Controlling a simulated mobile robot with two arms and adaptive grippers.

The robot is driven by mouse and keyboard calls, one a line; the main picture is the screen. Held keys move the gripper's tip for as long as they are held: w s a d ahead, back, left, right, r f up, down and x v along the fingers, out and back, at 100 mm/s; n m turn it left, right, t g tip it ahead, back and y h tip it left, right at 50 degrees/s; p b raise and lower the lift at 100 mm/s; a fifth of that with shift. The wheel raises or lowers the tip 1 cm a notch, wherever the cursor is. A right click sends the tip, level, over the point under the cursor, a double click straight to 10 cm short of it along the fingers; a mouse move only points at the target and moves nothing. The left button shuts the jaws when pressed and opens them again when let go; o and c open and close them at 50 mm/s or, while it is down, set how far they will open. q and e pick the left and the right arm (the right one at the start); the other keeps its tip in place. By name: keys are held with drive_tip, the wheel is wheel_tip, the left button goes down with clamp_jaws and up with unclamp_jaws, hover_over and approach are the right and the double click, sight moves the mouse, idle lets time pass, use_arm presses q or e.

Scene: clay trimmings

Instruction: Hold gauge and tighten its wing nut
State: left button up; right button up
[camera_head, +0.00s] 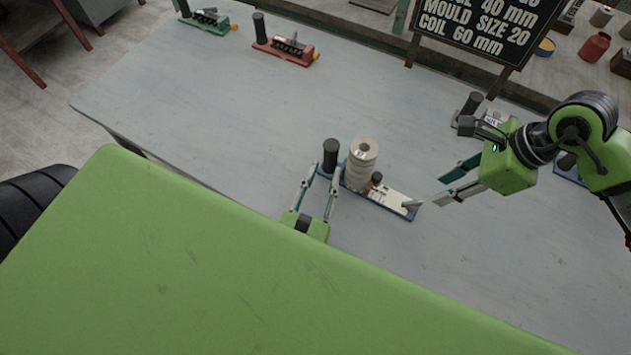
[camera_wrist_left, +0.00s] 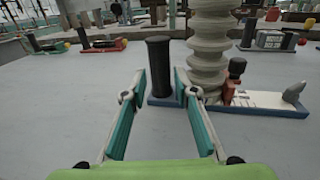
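A gauge with a blue base (camera_head: 393,203) lies on the grey table. It has an upright black handle (camera_head: 330,155) at its left end, a white scale plate and a grey wedge-shaped tip at its right end. A small black knob over red (camera_head: 375,180), perhaps the wing nut, stands beside the pale ribbed coil stack (camera_head: 361,165). My left gripper (camera_head: 318,172) is open; in the left wrist view the black handle (camera_wrist_left: 160,68) stands ahead between its fingers, with no clear contact. My right gripper (camera_head: 440,190) is open and empty, right of the gauge's tip.
Green (camera_head: 207,18) and red (camera_head: 285,50) gauges stand at the back left. Another gauge (camera_head: 468,110) is partly behind my right arm. A black sign (camera_head: 480,30) stands at the back edge. The table's middle left is clear.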

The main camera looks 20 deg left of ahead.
sight(419, 201)
use_arm(q)
drive_tip(key=shift+w+a, duration=0.15)
drive_tip(key=shift+w, duration=0.85)
drive_tip(key=shift+w+a, duration=0.1)
drive_tip(key=shift+w, duration=0.9)
drive_tip(key=shift+c, duration=0.3)
clamp_jaws()
use_arm(e)
drive_tip(key=shift+c, duration=0.7)
drive_tip(key=a+r+n+h, duration=0.3)
drive_tip(key=n+h, duration=0.1)
drive_tip(key=n, duration=0.2)
wheel_tip(419, 201, down, 12)
drive_tip(key=shift+w+f, duration=0.1)
drive_tip(key=shift+w, duration=0.05)
